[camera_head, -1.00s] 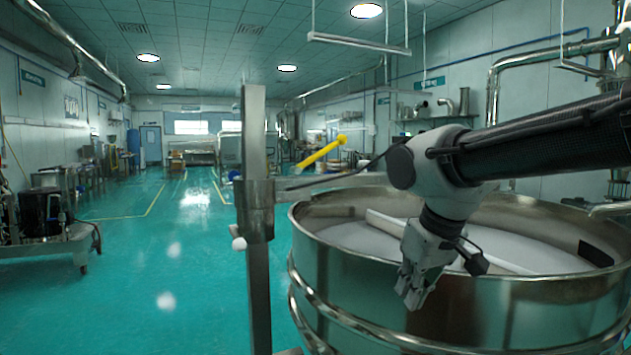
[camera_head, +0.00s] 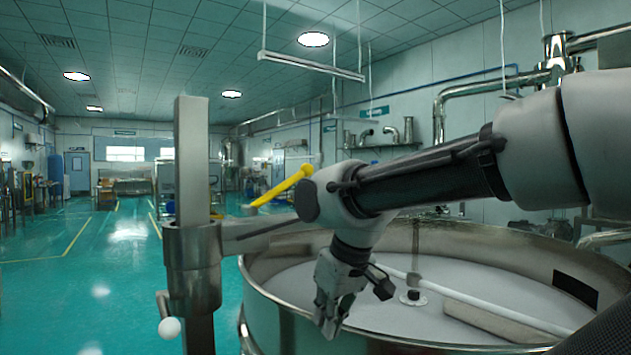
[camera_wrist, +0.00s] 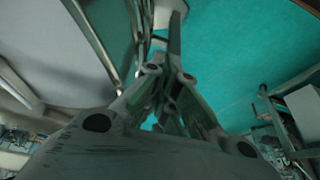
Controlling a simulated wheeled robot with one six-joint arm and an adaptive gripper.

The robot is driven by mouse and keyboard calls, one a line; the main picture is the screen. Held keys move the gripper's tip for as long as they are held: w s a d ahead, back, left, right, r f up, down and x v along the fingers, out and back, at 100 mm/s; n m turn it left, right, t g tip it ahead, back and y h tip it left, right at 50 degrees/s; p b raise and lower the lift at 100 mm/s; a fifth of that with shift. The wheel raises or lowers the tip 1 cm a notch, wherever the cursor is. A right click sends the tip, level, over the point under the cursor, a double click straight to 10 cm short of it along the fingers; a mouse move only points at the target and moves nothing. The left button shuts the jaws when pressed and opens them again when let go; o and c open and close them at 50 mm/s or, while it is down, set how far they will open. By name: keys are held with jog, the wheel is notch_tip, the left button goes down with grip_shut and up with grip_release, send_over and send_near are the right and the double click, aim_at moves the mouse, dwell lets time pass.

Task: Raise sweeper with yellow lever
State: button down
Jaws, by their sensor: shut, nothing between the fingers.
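The yellow lever (camera_head: 285,187) is a short slanted bar with a rounded upper end, seen beside a metal post (camera_head: 193,230) in the head view. Its upper end is close to my arm's wrist joint in the picture; I cannot tell the gap in depth. My gripper (camera_head: 326,320) points down, shut and empty, and overlaps the near left part of the round steel sieve (camera_head: 262,320). In the sieve a long white rod (camera_head: 480,300) and a pale flat bar (camera_head: 490,322), apparently the sweeper, lie low near the pale surface. The lever cannot be made out in the wrist view.
The upright post has a sleeve with a side arm reaching right and a white-knobbed handle (camera_head: 169,327). A small round hub (camera_head: 412,297) stands in the sieve. Open green floor (camera_head: 90,285) lies to the left. Pipes (camera_head: 470,95) run along the right wall.

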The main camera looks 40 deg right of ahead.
jog(key=w+d+r+m+t+y, duration=0.2)
jog(key=w+r+m+t+y, duration=0.15)
jog(key=w+m, duration=0.45)
jog(key=w+d+r+m+t+y, duration=0.2)
jog(key=w+r+m+y, duration=0.15)
jog(key=w+m, duration=0.45)
jog(key=w+d+r+m+t+h, duration=0.3)
jog(key=d+r, duration=0.3)
jog(key=d, duration=0.6)
jog(key=w+d+r+m+t+h, duration=0.3)
jog(key=d+r+m+t, duration=0.3)
jog(key=d, duration=0.5)
jog(key=shift+d, duration=0.4)
